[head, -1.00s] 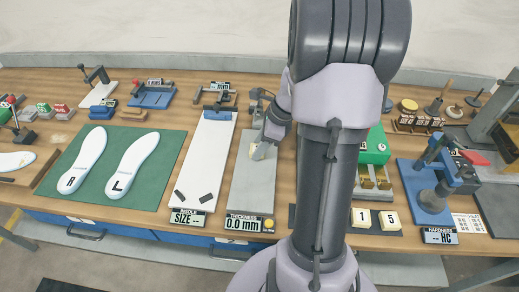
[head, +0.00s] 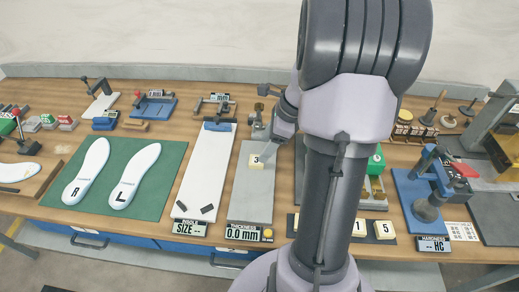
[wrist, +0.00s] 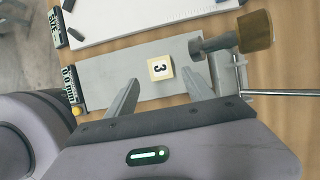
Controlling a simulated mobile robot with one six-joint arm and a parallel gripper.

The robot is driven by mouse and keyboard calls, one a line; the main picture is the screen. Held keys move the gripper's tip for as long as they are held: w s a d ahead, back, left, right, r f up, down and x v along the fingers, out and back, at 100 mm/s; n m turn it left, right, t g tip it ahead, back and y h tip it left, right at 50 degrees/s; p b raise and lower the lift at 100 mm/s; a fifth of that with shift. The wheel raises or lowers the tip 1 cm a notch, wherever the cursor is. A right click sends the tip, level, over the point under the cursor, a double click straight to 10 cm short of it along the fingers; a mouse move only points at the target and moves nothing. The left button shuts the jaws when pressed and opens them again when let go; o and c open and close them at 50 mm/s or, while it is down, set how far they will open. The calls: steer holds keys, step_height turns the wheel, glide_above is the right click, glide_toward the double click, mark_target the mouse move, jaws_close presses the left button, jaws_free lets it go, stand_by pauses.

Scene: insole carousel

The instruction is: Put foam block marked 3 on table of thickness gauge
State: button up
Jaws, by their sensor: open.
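The cream foam block marked 3 (head: 256,161) lies number up on the grey table (head: 251,205) of the thickness gauge. In the wrist view the block (wrist: 160,68) sits flat on the grey plate (wrist: 110,68), toward the gauge's post and plunger (wrist: 212,44) but clear of it. My gripper (wrist: 160,77) is open and empty, its two fingers apart with the block just beyond the tips. In the head view my gripper (head: 269,146) is right above and behind the block, partly hidden by my arm. The thickness display (head: 243,233) reads 0.0 mm.
Blocks marked 1 (head: 359,229) and 5 (head: 384,230) sit in a dark holder at right. The white size board (head: 206,170) lies left of the gauge, and the green mat (head: 160,195) with two insoles is farther left. The blue hardness tester (head: 427,190) stands at right.

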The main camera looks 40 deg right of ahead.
steer(key=p+v, duration=0.2)
steer(key=v, duration=0.4)
steer(key=w+a+r+n, duration=0.1)
steer(key=a+r+n, duration=0.25)
steer(key=a, duration=0.25)
steer(key=w+a+r+n, duration=0.1)
steer(key=a+r+n, duration=0.25)
steer(key=a, duration=0.35)
steer(key=s+a+r+n+t, duration=0.1)
steer(key=s+a+r+n, duration=0.1)
steer(key=s+a+n, duration=0.3)
steer(key=s+a+r+n+t, duration=0.1)
steer(key=s+a+n, duration=0.4)
steer(key=a+n, duration=0.6)
steer(key=shift+s+a+r+n+h, duration=0.35)
steer(key=shift+a+r, duration=0.2)
steer(key=shift+a, duration=0.35)
steer(key=shift+s, duration=0.1)
